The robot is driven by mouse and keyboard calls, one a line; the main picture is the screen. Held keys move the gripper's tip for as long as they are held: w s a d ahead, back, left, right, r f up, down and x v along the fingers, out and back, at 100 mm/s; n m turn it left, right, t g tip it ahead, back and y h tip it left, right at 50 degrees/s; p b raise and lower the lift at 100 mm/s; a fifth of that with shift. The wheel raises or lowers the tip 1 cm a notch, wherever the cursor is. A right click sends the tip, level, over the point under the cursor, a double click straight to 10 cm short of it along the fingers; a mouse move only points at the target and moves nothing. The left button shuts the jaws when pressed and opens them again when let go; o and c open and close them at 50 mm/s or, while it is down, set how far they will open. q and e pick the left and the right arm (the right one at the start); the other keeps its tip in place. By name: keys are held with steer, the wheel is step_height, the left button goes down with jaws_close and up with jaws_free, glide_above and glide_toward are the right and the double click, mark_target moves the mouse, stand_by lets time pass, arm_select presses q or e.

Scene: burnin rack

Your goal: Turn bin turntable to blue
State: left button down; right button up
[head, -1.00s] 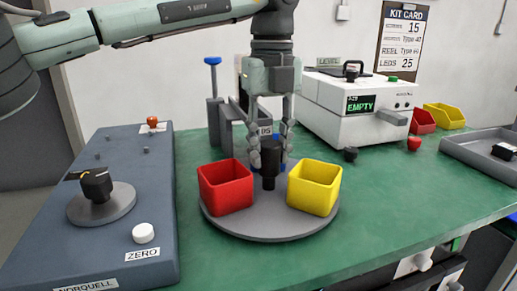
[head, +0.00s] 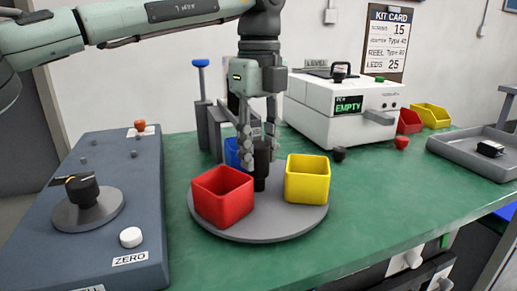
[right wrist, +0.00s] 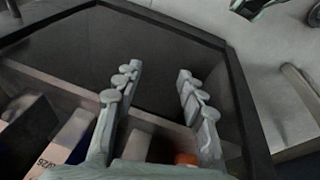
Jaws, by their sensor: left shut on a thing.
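The bin turntable (head: 275,227) is a grey disc on the green bench in the head view. It carries a red bin (head: 223,196) at the front left, a yellow bin (head: 307,179) at the right and a blue bin (head: 232,153) at the back left, partly hidden behind my left gripper. My left gripper (head: 260,150) points down from above and is shut on the black centre knob (head: 261,170) of the turntable. My right gripper (right wrist: 158,100) shows only in the right wrist view, its fingers apart with nothing between them.
A blue-grey panel (head: 110,200) with a dial and a ZERO button stands left of the turntable. A white machine (head: 340,105) reading EMPTY is behind. A grey tray (head: 470,160) lies at the right. Green bench is clear in front.

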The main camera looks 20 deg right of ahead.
arm_select(q)
steer(key=c, duration=1.3)
jaws_free()
step_height(320, 180, up, 12)
steer(key=shift+r, duration=0.1)
